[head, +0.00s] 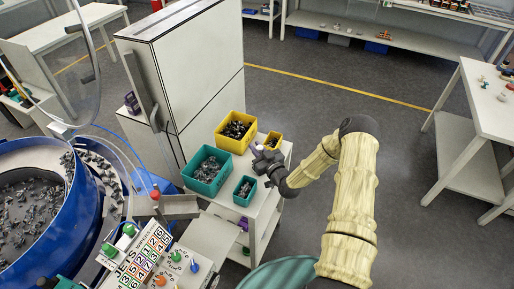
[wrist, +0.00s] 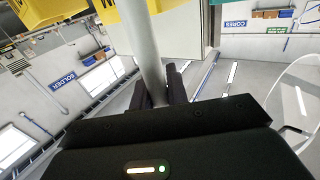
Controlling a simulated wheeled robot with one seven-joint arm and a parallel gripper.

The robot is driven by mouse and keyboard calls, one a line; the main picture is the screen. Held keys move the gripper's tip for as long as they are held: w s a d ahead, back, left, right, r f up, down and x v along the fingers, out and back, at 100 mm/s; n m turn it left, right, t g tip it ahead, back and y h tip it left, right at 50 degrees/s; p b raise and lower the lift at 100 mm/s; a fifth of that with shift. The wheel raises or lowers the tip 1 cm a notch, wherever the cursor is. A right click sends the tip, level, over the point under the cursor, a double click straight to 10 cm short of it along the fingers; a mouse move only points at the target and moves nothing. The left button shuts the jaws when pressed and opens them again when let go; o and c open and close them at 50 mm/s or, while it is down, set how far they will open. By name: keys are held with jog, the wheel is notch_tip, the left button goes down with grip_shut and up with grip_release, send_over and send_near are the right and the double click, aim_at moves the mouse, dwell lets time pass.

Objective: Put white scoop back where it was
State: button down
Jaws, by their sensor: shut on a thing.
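My gripper (head: 261,158) is beside the bins on the white cart, in front of the large yellow bin. In the wrist view my gripper (wrist: 162,92) is shut on a pale grey-white handle, which I take to be the white scoop (wrist: 143,45). The handle runs up out of the top of that view, so the scoop's far end is hidden. In the head view only a small pale bit of the scoop (head: 257,148) shows at the fingers.
The cart (head: 266,205) carries a large yellow bin (head: 225,142), a small yellow bin (head: 272,140), a large teal bin (head: 196,181) and a small teal bin (head: 238,198), holding dark or metal parts. A tall white cabinet (head: 190,80) stands behind. A blue bowl feeder (head: 84,215) is at left.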

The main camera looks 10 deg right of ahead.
jog(key=shift+f, duration=0.25)
jog(key=c, duration=1.4)
grip_release()
jog(key=shift+r, duration=0.1)
jog(key=shift+r, duration=0.15)
jog(key=b+v, duration=0.4)
jog(key=v, duration=0.8)
